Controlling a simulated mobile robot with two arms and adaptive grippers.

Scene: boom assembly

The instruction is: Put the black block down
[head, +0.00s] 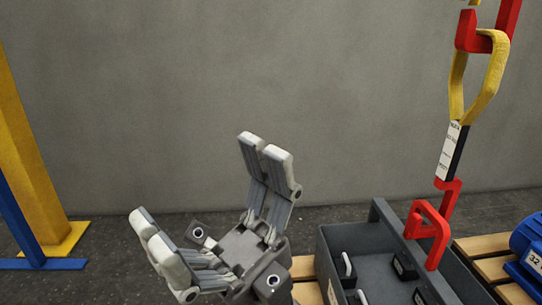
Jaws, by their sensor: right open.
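My right gripper (208,190) is open, its two pairs of grey-white fingers spread wide, with nothing between them. It is just left of a dark grey crate (379,213). Inside the crate sit several small black blocks: one with a white handle (345,268) at the left, and one with a white label (404,266) at the right. More dark blocks are cut off by the bottom edge. I cannot tell which one is the task's block. My left gripper is not in view.
A red hook (434,235) hangs over the crate, under a black-and-white tag (451,152) and a yellow sling (493,75). A wooden pallet (483,246) and a blue weight (530,245) are at the right. Yellow (28,150) and blue posts stand at the left.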

